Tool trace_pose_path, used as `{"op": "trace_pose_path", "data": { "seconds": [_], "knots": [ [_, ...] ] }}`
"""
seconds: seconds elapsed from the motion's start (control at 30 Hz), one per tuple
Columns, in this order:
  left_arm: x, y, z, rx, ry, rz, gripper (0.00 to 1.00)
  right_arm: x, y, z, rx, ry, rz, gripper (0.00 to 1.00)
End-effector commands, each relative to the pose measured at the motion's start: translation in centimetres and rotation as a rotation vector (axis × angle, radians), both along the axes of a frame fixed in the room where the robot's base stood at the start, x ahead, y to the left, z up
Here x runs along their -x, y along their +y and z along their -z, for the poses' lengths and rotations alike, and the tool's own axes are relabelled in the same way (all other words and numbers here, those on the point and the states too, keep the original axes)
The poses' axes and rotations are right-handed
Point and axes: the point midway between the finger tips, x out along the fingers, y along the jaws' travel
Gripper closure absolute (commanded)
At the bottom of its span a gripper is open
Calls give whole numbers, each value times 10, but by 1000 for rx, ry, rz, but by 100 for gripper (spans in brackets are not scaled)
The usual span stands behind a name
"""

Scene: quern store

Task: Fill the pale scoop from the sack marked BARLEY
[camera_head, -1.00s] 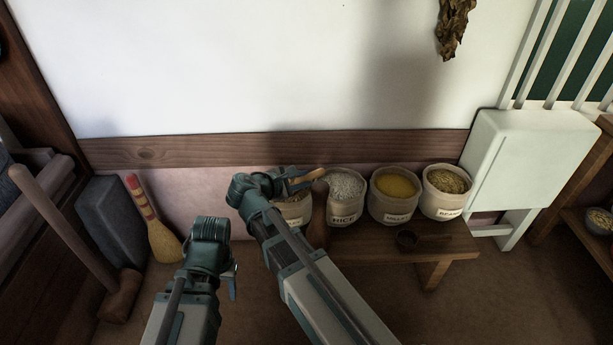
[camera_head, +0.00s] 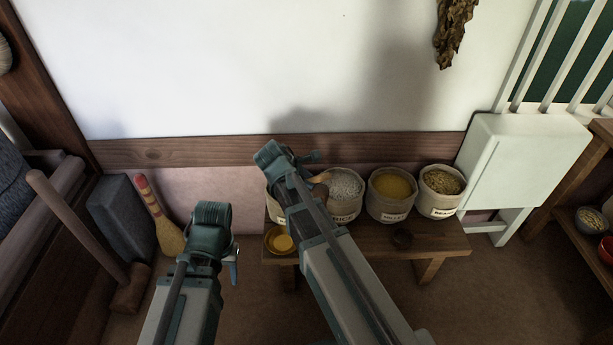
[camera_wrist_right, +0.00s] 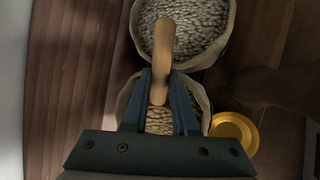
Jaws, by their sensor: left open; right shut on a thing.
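The pale scoop (camera_wrist_right: 159,60) is gripped by its handle in my right gripper (camera_wrist_right: 160,85); its far end is over the rice sack's grain in the right wrist view. In the head view, my right gripper (camera_head: 312,158) is above the leftmost sacks, and the scoop (camera_head: 321,178) is partly hidden. The leftmost sack (camera_head: 273,205) is mostly behind my right arm, and its label is not readable. Beside it stands the sack marked RICE (camera_head: 346,208). A sack (camera_wrist_right: 198,97) of tan grain shows below my right fingers. My left gripper (camera_head: 233,268) is open and empty, low in front of the bench.
A brush (camera_head: 160,222), a dark block (camera_head: 118,222) and a mallet (camera_head: 85,235) stand left. A white cabinet (camera_head: 520,160) stands right.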

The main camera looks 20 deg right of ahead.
Motion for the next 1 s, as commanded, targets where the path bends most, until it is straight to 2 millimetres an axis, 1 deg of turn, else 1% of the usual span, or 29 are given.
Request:
{"op": "trace_pose_path", "data": {
  "seconds": [0.03,0.47,0.57,0.67,0.73,1.0],
  "knots": [
    [0,0,-8,0,0,1,50,-2,-3,-4,-21,14,3,100],
    [0,0,-38,0,1,9,50,-10,-14,-6,-261,157,4,100],
    [0,0,-45,0,1,10,50,-13,-18,-7,-349,207,5,100],
    [0,0,-50,0,1,12,50,-17,-22,-6,-472,280,5,100],
    [0,0,-56,0,1,12,50,-12,-18,-12,-485,292,-1,100],
    [0,1,-75,-2,1,10,50,-11,-18,-31,-511,307,0,100]
  ]
}}
